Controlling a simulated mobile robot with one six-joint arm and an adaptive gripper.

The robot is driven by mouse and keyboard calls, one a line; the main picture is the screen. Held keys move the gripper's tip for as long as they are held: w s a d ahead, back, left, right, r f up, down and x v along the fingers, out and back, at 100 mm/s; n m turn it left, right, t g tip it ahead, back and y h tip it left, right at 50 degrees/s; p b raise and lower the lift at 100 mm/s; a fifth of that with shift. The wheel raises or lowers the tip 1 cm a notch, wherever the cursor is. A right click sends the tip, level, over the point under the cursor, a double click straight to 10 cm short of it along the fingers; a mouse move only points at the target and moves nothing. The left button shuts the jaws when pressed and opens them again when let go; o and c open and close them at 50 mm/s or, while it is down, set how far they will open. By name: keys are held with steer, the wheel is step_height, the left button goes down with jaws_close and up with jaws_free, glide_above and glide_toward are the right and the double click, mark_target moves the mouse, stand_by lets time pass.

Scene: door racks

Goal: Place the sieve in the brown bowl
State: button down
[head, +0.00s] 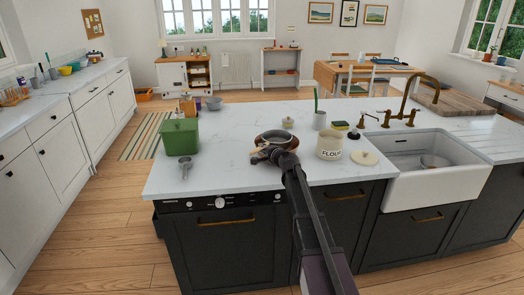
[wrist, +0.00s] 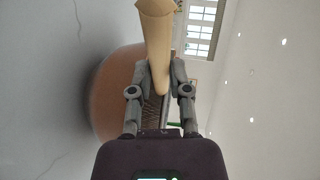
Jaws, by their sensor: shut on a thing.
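My gripper (wrist: 160,85) is shut on the sieve, around its pale wooden handle (wrist: 155,45). Part of the sieve's dark mesh (wrist: 152,112) shows between the fingers. The brown bowl (wrist: 112,85) is just beyond and to the left of the fingers in the wrist view, partly hidden by them. In the head view, my gripper (head: 276,155) is at the near side of the brown bowl (head: 262,140) on the white worktop, and my arm covers part of it. I cannot tell whether the sieve touches the bowl.
A cream flour tin (head: 329,146) and its lid (head: 364,157) stand right of my arm. A green tin (head: 181,137), a metal cup-like item (head: 185,168) and a grey bowl (head: 214,104) are to the left. The sink (head: 440,182) is at right. Worktop between is clear.

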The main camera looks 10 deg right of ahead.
steer(key=shift+f+b, duration=0.55)
steer(key=shift+b, duration=0.05)
steer(key=c, duration=0.6)
jaws_free()
steer(key=shift+r, duration=0.2)
steer(key=p+v, duration=0.1)
steer(key=v, duration=0.3)
steer(key=p+v, duration=0.1)
steer(key=v, duration=0.3)
steer(key=p+v, duration=0.1)
steer(key=v, duration=0.3)
steer(key=shift+r, duration=0.45)
steer(key=shift+s, duration=0.1)
